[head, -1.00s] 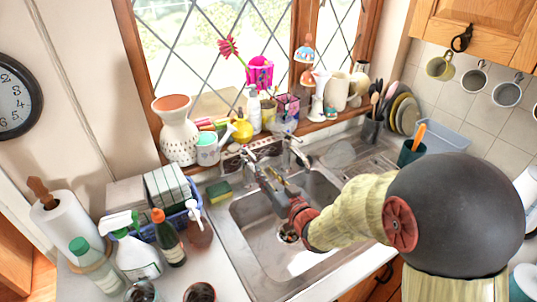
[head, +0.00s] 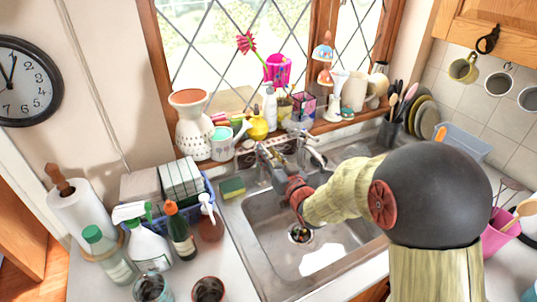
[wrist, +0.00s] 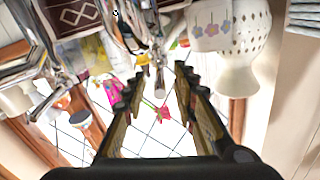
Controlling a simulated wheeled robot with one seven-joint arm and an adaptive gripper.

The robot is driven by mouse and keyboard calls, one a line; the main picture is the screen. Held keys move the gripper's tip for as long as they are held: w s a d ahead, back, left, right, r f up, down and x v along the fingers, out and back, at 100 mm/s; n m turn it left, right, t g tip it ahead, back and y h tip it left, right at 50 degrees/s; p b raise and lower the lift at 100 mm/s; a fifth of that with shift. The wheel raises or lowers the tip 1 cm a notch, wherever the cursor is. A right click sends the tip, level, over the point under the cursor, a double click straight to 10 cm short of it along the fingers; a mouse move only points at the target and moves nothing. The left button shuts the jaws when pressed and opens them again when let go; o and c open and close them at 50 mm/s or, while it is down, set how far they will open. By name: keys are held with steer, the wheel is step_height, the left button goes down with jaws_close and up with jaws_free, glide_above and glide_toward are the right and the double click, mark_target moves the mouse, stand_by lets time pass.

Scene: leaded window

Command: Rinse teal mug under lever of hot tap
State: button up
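My gripper (head: 268,160) is at the back edge of the sink, at the chrome tap on the left. In the wrist view, which is upside down, my gripper's (wrist: 155,88) two fingers are apart. A chrome tap part (wrist: 158,70) lies in line with the gap between them; I cannot tell whether they touch it. Another chrome tap (head: 314,150) stands to the right; it also shows at the left of the wrist view (wrist: 62,88). I cannot make out a teal mug with certainty. My arm hides part of the sink and right counter.
The steel sink (head: 265,235) has a green and yellow sponge (head: 232,187) at its left edge. A spray bottle (head: 148,245) and other bottles crowd the left counter. The sill behind the taps holds a white vase (head: 193,125), a watering can (head: 222,145) and ornaments.

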steer(key=shift+c, duration=0.5)
jaws_close()
stand_by(0.3)
